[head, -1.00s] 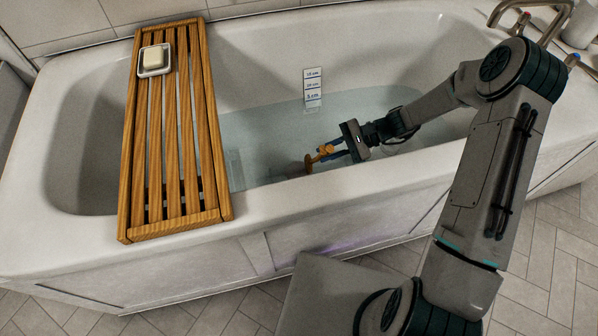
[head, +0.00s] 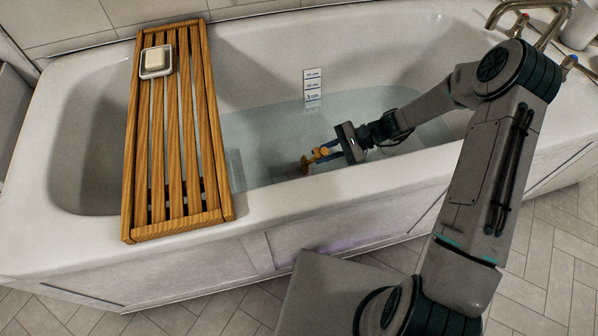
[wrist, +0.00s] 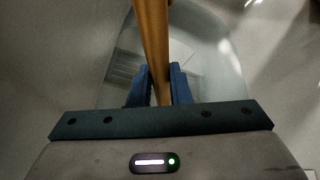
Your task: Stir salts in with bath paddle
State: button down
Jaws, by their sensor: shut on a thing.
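The wooden bath paddle (head: 306,164) is in the bathtub, with its lower end at the water. My gripper (head: 328,153) is shut on the paddle's handle, low inside the tub. In the wrist view the brown handle (wrist: 151,40) runs up from between my two blue fingers (wrist: 160,85). The bath water (head: 262,135) is clear and pale, filling the lower right part of the tub. I cannot make out any salts in it.
A slatted wooden rack (head: 175,222) lies across the tub (head: 285,203) at left, bearing a soap dish (head: 156,71). A depth scale (head: 312,85) is on the far wall. Taps (head: 530,15) stand at the back right corner.

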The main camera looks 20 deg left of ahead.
jog(key=s+a, duration=0.2)
jog(key=a, duration=0.2)
jog(key=w+d+p, duration=0.2)
jog(key=w+d, duration=0.4)
jog(key=d, duration=0.5)
jog(key=shift+s+a+p, duration=0.9)
jog(key=shift+s+a, duration=2.3)
jog(key=shift+a, duration=2.25)
notch_tip(320, 180, up, 10)
jog(key=p, duration=0.7)
